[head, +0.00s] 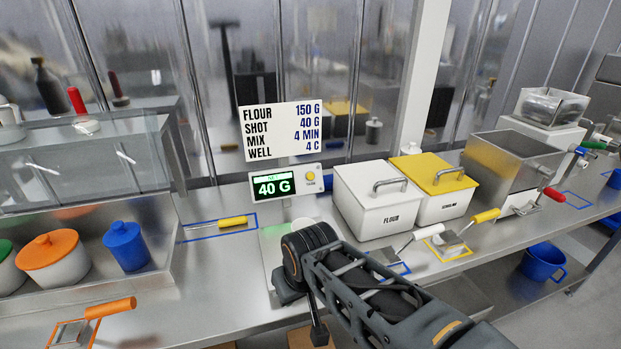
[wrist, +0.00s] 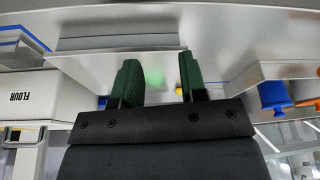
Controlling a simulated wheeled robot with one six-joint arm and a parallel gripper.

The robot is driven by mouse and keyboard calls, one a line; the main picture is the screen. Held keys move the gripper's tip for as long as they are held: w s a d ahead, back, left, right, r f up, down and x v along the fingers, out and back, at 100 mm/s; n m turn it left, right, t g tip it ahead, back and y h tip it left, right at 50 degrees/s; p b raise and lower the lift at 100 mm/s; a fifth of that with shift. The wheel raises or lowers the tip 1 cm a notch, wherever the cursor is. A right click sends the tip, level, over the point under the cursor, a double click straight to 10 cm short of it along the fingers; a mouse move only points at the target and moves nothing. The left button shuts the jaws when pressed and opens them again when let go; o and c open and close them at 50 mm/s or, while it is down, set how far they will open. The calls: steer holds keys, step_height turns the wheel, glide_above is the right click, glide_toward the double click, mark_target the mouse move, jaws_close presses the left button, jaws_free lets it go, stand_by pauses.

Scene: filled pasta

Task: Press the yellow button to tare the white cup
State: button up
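The scale's display (head: 277,186) stands at the back of the counter and reads 40 G in green. The yellow button (head: 310,176) is on the same white panel, right of the digits. A pale rounded edge (head: 304,222), possibly the white cup, shows below the display, mostly hidden behind my arm. My wrist is in front of the scale plate (head: 270,235), and its fingers are hidden in the head view. In the wrist view my gripper (wrist: 158,80) has its two dark green fingers apart, with nothing visibly held between them. The button cannot be made out there.
A white FLOUR bin (head: 378,203) and a yellow-lidded bin (head: 433,187) stand right of the scale. A yellow-handled tool (head: 232,222) lies left of it. Orange-lidded (head: 53,258) and blue (head: 126,245) containers stand farther left. The front counter left of my arm is mostly clear.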

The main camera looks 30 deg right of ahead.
jaws_close()
stand_by(1.0)
